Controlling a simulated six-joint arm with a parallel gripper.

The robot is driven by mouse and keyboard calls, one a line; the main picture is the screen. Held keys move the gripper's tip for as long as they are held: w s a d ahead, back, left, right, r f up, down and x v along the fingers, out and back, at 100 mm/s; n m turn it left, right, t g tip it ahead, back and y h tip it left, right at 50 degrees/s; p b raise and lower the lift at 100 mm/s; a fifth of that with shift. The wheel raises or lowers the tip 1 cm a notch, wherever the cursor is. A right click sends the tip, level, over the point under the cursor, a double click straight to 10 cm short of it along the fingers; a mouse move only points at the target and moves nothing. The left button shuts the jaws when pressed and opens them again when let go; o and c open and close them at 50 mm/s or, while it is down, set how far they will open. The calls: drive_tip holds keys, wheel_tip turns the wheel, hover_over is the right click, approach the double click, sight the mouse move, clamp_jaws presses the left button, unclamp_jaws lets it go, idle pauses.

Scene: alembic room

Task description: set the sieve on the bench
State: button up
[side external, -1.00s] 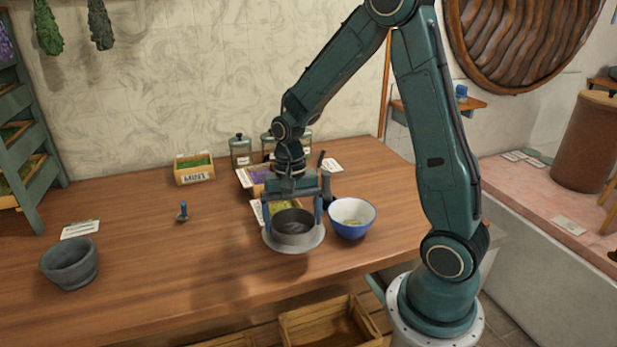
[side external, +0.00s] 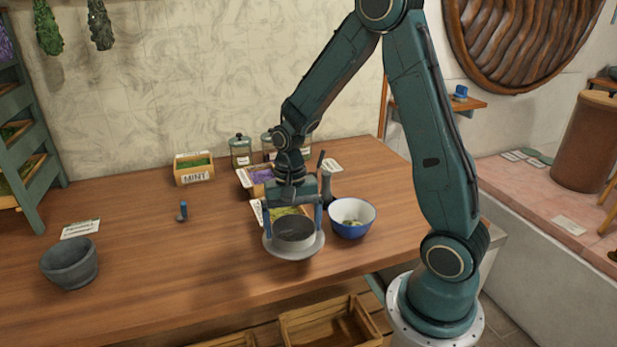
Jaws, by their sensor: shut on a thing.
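The sieve (side external: 295,236) is a round grey drum with a dark top. A wider pale disc or brim (side external: 272,247) shows around its lower part; I cannot tell whether it is part of the sieve. My gripper (side external: 293,218) is shut on the sieve, with a finger on each side of the drum. The sieve is over the front middle part of the wooden bench (side external: 150,265). Its underside is hidden, so I cannot tell for certain whether it touches the bench.
A blue-and-white bowl (side external: 352,229) stands close on the right of the sieve. Herb boxes and jars (side external: 240,151) stand behind. A mint box (side external: 194,171), a small blue-handled tool (side external: 182,211) and a stone mortar (side external: 70,263) are to the left. Bench between mortar and sieve is clear.

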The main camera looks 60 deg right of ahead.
sight(292, 237)
drive_tip(key=o, duration=0.7)
drive_tip(key=shift+r, duration=0.15)
drive_tip(key=r, duration=0.8)
drive_tip(key=w+d+r, duration=0.1)
drive_tip(key=r, duration=0.3)
drive_tip(key=shift+r, duration=0.4)
drive_tip(key=shift+s, duration=0.1)
